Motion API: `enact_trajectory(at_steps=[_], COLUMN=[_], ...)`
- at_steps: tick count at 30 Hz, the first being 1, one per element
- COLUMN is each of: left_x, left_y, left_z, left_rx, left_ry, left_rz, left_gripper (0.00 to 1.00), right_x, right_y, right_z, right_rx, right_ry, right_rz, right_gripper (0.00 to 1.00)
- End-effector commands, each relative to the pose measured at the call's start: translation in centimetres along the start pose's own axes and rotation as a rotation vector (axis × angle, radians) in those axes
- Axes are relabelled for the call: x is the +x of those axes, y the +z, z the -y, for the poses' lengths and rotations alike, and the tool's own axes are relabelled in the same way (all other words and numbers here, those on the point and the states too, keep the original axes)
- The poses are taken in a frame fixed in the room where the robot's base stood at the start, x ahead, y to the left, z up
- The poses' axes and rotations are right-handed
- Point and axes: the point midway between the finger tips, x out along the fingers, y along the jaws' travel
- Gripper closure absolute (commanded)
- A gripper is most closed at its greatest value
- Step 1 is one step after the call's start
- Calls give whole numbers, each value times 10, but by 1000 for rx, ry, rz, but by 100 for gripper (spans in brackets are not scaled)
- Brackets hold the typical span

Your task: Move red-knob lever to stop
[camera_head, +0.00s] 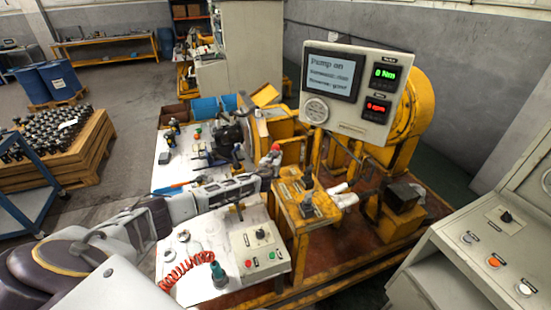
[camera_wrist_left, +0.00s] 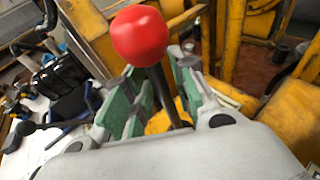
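The red knob (camera_head: 276,148) tops a dark lever beside the yellow machine frame. In the left wrist view the red knob (camera_wrist_left: 140,35) is large, and its dark shaft (camera_wrist_left: 165,95) runs down between the green-padded fingers. My left gripper (camera_head: 270,162) reaches the lever from the left. In the wrist view my left gripper (camera_wrist_left: 158,85) has its fingers apart around the shaft, with a gap on the left; contact on the right cannot be told. The knob stands beyond the fingertips. The lever's base and any stop marking are hidden.
A display panel (camera_head: 348,88) reading "Pump on" stands above the yellow frame. Another lever (camera_head: 307,182) stands on a yellow box to the right. A white table (camera_head: 215,235) carries a button box (camera_head: 259,250) and a red coiled hose (camera_head: 188,270). A grey console (camera_head: 490,255) is at right.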

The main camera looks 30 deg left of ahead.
Motion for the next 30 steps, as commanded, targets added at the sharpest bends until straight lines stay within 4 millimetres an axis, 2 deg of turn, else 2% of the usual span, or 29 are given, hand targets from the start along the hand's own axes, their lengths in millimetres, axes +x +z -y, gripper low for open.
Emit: enact_trajectory(at_steps=[8, 17, 30], left_x=[0, -4, -30], left_y=[0, -1, -1], left_z=[0, 0, 0], left_rx=[-1, 0, 0], left_ry=[-1, 0, -1], left_rz=[-1, 0, -2], left_gripper=[65, 65, 65], right_x=[0, 0, 0], right_y=[-1, -1, -1], right_z=[7, 3, 3], right_rx=[1, -1, 0], right_ry=[-7, -3, -3], right_rz=[-1, -1, -1], right_gripper=[60, 60, 60])
